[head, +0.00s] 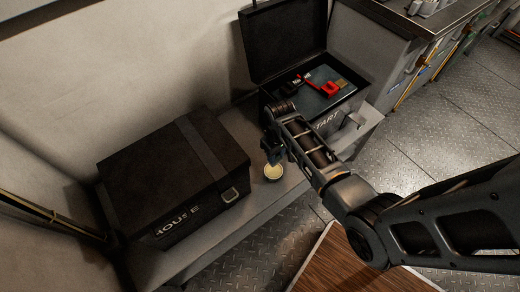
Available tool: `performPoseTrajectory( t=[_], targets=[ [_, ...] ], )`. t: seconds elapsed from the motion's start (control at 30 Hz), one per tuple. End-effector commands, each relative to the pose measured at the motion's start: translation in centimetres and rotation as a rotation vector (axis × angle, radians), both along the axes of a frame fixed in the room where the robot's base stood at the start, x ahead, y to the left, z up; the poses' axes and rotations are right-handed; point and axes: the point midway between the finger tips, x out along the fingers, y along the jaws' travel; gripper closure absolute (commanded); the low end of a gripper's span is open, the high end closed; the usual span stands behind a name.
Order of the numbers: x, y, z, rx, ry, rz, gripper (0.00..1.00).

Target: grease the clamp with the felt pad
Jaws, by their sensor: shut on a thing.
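My gripper (272,155) points down between the two cases, right over a small round tin (273,178) with pale yellow contents. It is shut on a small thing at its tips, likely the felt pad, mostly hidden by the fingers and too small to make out. I cannot tell whether it touches the yellow contents. A red piece that looks like the clamp (329,88) lies in the open case (286,45) at the back, beyond my gripper and to its right.
A closed black case (160,180) marked "HOUSE" stands left of the tin on the pale bench (215,230). The open case's lid stands upright at its back. Small dark and red items lie beside the red piece. A brown wooden panel (345,265) is at the bottom.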

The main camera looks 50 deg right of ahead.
Motion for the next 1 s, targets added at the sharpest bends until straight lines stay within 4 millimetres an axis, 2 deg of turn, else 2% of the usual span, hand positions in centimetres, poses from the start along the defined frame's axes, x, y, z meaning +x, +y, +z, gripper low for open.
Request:
performPoseTrajectory(
  t=[0.37,0.8,1.0],
  targets=[
    [-0.5,-0.4,-1.8,0.001,0.000,-0.010,0.93],
    [-0.5,-0.4,-5.9,0.001,0.000,-0.010,0.93],
    [-0.5,-0.4,-6.4,0.001,0.000,-0.010,0.93]
  ],
)
